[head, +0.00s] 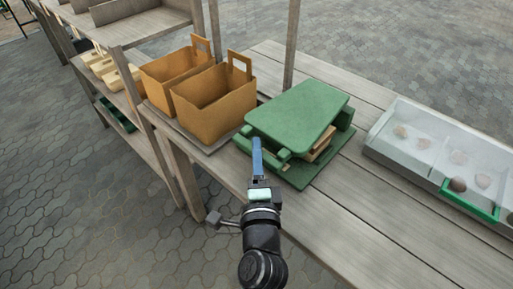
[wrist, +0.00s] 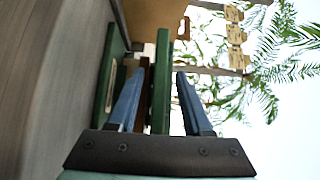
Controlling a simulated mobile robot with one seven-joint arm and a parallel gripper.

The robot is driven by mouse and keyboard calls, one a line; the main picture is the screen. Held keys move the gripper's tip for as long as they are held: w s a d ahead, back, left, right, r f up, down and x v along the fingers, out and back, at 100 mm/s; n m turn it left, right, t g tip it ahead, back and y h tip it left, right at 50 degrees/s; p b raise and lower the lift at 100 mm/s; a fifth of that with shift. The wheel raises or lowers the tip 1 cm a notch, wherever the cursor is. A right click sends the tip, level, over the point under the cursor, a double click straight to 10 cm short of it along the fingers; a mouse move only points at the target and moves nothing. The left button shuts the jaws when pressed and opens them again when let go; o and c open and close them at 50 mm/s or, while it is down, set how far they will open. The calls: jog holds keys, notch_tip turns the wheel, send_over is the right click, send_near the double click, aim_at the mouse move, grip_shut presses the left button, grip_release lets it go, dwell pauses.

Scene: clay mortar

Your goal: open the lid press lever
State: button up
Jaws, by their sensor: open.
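The green press (head: 298,112) stands on the wooden table, with a flat top plate above a green base (head: 300,178) and a tan layer partly visible between them. I cannot pick out a separate lever with certainty. My gripper (head: 256,143) is open, with its blue fingers at the press's near left edge. In the wrist view my gripper (wrist: 159,73) has a finger on each side of the green plate (wrist: 163,75), in line of sight. Whether either finger touches it I cannot tell. The near edge of the press is partly hidden behind my fingers.
Two brown carriers with handles, one nearer (head: 215,102) and one farther (head: 172,72), stand close left of the press. A clear-sided case (head: 405,152) with a green frame stands to the right. A wooden post (head: 292,45) rises behind. The table's front right is bare.

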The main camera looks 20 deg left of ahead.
jog(key=shift+x, duration=0.85)
grip_shut()
dwell(0.9)
